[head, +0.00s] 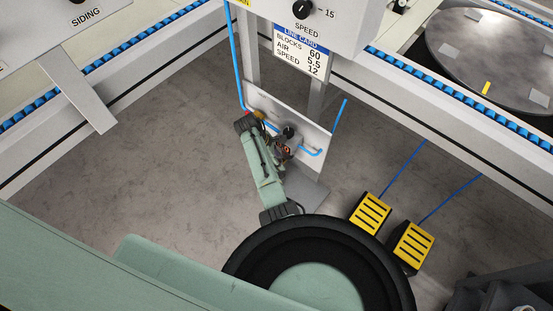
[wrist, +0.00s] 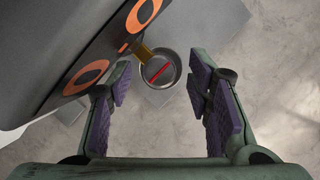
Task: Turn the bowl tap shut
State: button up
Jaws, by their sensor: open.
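The bowl tap appears in the wrist view as a round grey knob (wrist: 158,70) with a red bar across its face. A short brass stem (wrist: 142,50) joins it to a dark grey body with orange rings (wrist: 88,76). My gripper (wrist: 160,86) is open and empty. Its purple-padded fingers stand left and right of the knob, with a gap on each side; the left one is close to the grey body. I cannot tell whether the fingertips are level with the knob.
A pale panel (head: 318,137) with blue air hose stands on a post beneath the line card (head: 301,50). Two yellow pedals (head: 371,213) lie on the floor to the right. Conveyor rails (head: 470,102) run along both sides. The floor at left is clear.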

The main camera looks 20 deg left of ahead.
jog(key=v, duration=1.2)
dwell(0.3)
